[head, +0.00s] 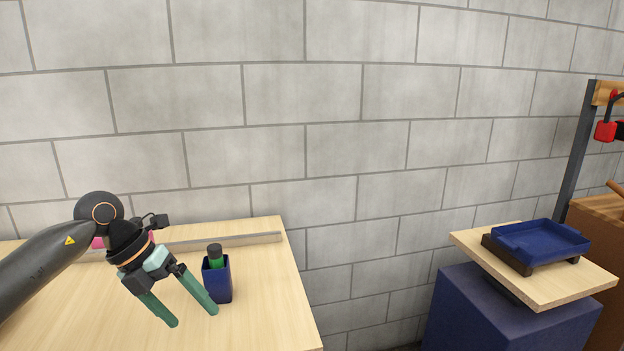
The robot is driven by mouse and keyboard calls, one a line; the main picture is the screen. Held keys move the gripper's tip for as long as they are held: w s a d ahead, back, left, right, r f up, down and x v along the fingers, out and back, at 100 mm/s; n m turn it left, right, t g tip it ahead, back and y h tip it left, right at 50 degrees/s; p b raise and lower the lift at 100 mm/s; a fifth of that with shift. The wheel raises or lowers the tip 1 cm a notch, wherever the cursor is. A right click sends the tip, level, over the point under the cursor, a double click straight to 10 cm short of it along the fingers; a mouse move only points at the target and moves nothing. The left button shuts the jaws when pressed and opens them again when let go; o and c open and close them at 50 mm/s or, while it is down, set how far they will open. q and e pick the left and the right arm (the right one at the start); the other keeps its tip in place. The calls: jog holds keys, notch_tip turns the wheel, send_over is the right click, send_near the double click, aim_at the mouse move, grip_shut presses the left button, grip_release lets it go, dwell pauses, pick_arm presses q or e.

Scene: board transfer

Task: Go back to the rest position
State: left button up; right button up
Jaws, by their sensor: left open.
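My left gripper (194,318) has green fingers spread apart, pointing down over the wooden table (270,327) at the left. Nothing shows between its fingers. A dark blue holder (222,285) stands on the table just right of the fingers. A green item with a black cap (215,257) stands upright in it. Whether a fingertip touches the holder cannot be told. My right gripper is out of view.
A grey rail (225,241) runs along the table's back edge, with a pink thing partly hidden behind my arm. At the right, a blue tray (540,241) rests on dark supports on a wooden board (590,285) above a blue pedestal (480,315). A gap separates table and pedestal.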

pick_arm(q)
jog(key=s+d+n+t+h+p, duration=0.2)
jog(key=d+n+h, duration=0.2)
jog(key=d+h, duration=0.5)
jog(key=s+d+n+t+h+p, duration=0.1)
jog(key=s+d+n+t+h, duration=0.3)
jog(key=d, duration=0.9)
jog(key=a+f+n+t+y+p, duration=0.1)
jog(key=a+f+n+t+y, duration=0.4)
jog(key=n, duration=0.4)
jog(key=a+f+n+t+y+p, duration=0.1)
jog(key=a+f+n+t+y, duration=0.4)
jog(key=f+n, duration=0.4)
jog(key=s+a+f+n+g+y, duration=0.2)
jog(key=s+f+n+g+y, duration=0.1)
jog(key=s+f, duration=0.4)
jog(key=s+a+f+n+g+y+p, duration=0.1)
jog(key=s+a+f+n+g+y, duration=0.1)
jog(key=s, duration=0.7)
notch_tip(320, 180, down, 5)
jog(key=n+g+y, duration=0.1)
jog(key=n+g, duration=0.1)
jog(key=g, duration=0.1)
jog(key=shift+s+r+n, duration=0.15)
jog(key=shift+s+n, duration=0.15)
jog(key=shift+n, duration=0.1)
